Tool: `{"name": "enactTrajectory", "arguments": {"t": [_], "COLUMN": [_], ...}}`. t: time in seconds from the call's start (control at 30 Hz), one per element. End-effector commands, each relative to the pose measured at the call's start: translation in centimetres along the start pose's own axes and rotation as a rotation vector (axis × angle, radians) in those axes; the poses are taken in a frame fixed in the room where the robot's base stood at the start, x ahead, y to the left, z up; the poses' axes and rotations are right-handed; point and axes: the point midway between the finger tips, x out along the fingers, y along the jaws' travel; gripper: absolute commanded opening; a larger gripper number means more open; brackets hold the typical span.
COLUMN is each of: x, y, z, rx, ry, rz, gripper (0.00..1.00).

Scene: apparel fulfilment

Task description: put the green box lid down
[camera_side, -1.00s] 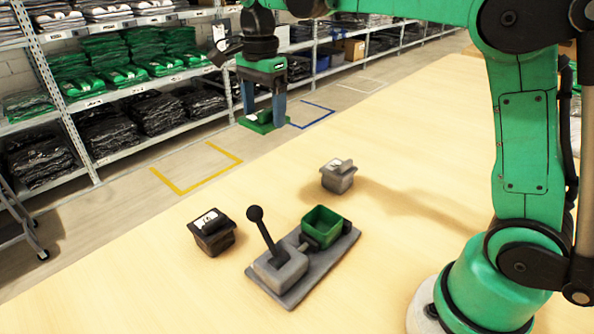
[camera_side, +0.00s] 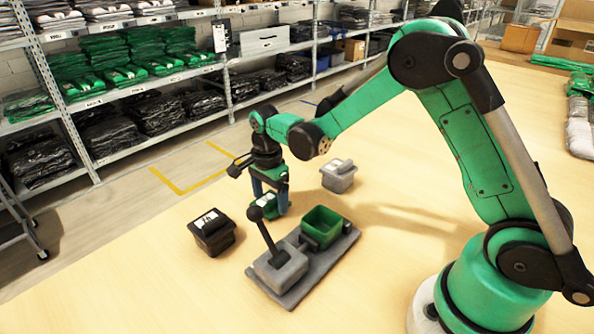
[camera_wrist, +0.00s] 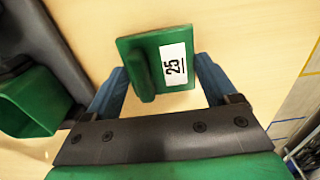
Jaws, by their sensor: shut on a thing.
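The green box lid (camera_wrist: 155,55) has a raised handle bar and a white label reading 25. My gripper (camera_side: 268,205) is shut on it, with a blue finger on each side of it in the wrist view. In the side view the lid (camera_side: 263,212) is low at the table, behind the lever's black knob and partly hidden. I cannot tell whether it touches the table. The open green box (camera_side: 322,227) stands to its right on a grey base plate (camera_side: 305,283); it also shows in the wrist view (camera_wrist: 35,103).
A black lidded box (camera_side: 212,233) stands left of my gripper and a grey lidded box (camera_side: 338,176) behind right. A lever (camera_side: 266,237) with a black knob rises from the base plate close by. Shelves of clothes stand behind.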

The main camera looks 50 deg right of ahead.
Motion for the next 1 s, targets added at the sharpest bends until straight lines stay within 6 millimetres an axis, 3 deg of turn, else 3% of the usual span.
{"name": "enactTrajectory", "arguments": {"t": [0.4, 0.43, 0.5, 0.83, 1.0], "x": [0.7, 0.7, 0.7, 0.4, -1.7], "y": [0.0, 0.0, 0.0, 0.0, 0.0], "z": [0.0, 0.0, 0.0, 0.0, 0.0], "rx": [0.000, 0.000, 0.000, 0.000, 0.000], "ry": [0.000, 0.000, 0.000, 0.000, 0.000], "rz": [0.000, 0.000, 0.000, 0.000, 0.000], "gripper": [0.31, 0.88, 1.00, 1.00, 1.00]}}
